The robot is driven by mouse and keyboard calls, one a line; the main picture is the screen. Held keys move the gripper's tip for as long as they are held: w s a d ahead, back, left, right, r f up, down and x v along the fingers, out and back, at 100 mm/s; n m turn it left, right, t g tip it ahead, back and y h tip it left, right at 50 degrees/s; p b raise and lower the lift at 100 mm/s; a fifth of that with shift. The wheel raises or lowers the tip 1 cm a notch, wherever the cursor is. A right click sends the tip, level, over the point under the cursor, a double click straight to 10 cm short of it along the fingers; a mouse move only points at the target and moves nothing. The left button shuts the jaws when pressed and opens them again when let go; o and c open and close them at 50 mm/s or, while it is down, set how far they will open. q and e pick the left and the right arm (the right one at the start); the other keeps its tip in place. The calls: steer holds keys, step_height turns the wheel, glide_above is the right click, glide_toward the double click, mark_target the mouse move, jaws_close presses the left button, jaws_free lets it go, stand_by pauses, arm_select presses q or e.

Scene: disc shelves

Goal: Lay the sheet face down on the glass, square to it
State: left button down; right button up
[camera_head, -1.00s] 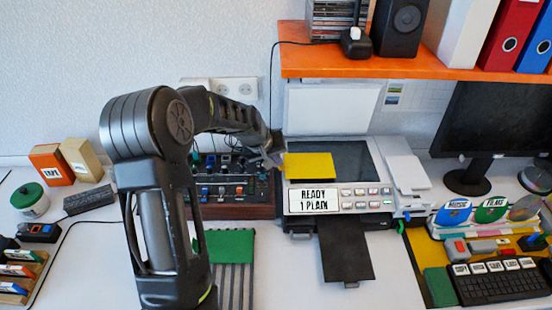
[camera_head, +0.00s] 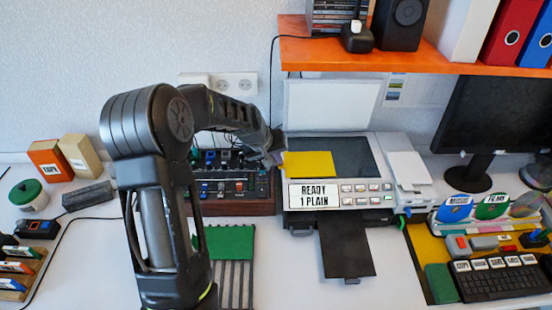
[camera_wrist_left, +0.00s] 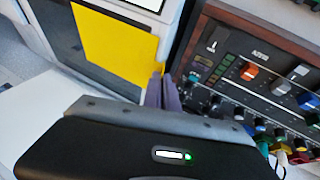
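The plain yellow sheet (camera_head: 311,164) is over the front left part of the dark scanner glass (camera_head: 352,155); its left side reaches past the glass. It also shows in the wrist view (camera_wrist_left: 112,45), where the glass (camera_wrist_left: 57,28) is partly beneath it. I cannot tell whether the sheet touches the glass. My left gripper (camera_head: 277,156) is at the sheet's left edge. In the wrist view its purple fingers (camera_wrist_left: 162,91) are close together on that edge. The white lid (camera_head: 332,106) stands open behind the glass. My right gripper is not in view.
The panel reading "READY 1 PLAIN" (camera_head: 315,195) and its buttons are in front of the glass. A knob-covered mixer (camera_head: 235,187) stands close on the left. White paper (camera_head: 408,170) lies right of the glass. An orange shelf (camera_head: 420,60) overhangs behind.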

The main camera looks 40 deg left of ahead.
arm_select(q)
steer(key=c, duration=1.6)
jaws_free()
steer(key=b+v, duration=0.1)
steer(key=v, duration=0.6)
steer(key=shift+s+r, duration=0.25)
steer(key=shift+r, duration=0.05)
